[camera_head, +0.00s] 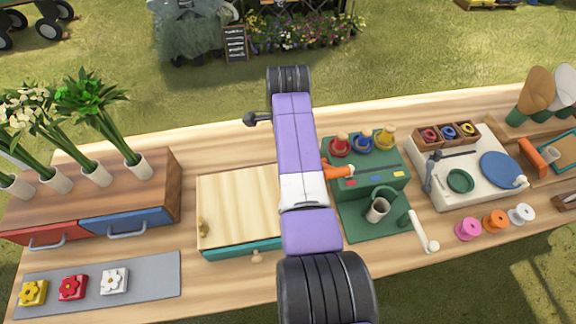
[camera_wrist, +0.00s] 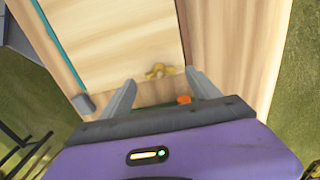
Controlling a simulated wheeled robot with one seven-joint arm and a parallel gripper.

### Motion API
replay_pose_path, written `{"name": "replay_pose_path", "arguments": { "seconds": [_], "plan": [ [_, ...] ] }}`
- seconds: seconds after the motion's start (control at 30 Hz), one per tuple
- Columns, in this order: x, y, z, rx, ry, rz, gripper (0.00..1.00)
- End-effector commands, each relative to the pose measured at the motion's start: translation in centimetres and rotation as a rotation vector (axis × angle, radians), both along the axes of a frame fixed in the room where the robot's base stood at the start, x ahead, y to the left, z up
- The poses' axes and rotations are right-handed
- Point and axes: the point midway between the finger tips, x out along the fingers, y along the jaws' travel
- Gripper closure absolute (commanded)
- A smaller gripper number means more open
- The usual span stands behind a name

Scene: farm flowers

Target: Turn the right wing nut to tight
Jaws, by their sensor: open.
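The right wing nut (camera_wrist: 158,71) is a small brass piece on the pale wooden top of the press (camera_wrist: 120,45). My gripper (camera_wrist: 160,77) is open and empty in the wrist view. Its two grey fingertips appear on either side of the wing nut, apart from it; the height between them is hard to judge. In the head view the press (camera_head: 235,205) stands mid-table, with the left wing nut (camera_head: 204,228) at its left edge. My arm covers the press's right side there, hiding the right wing nut and my gripper.
Right of the press is a green stand (camera_head: 365,187) with coloured bottles and a grey mug (camera_head: 378,209). Left is a wooden drawer unit (camera_head: 150,190) with vases of flowers. A grey mat (camera_head: 140,278) with flower tiles lies front left. The press top is otherwise clear.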

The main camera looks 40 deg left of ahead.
Motion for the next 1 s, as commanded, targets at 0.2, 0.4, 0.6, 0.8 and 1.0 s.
{"name": "replay_pose_path", "arguments": {
  "seconds": [0.2, 0.4, 0.6, 0.8, 1.0],
  "plan": [
    [0.1, 0.1, 3.4, 0.002, -0.002, 0.000, 0.29],
    [0.0, 0.0, 4.7, 0.001, -0.001, 0.000, 0.29],
    [0.0, 0.0, 4.9, 0.000, 0.000, 0.000, 0.29],
    [0.0, 0.0, 4.8, 0.001, -0.001, 0.000, 0.29],
    [0.0, 0.0, 4.8, 0.001, -0.001, 0.000, 0.29]
  ]
}}
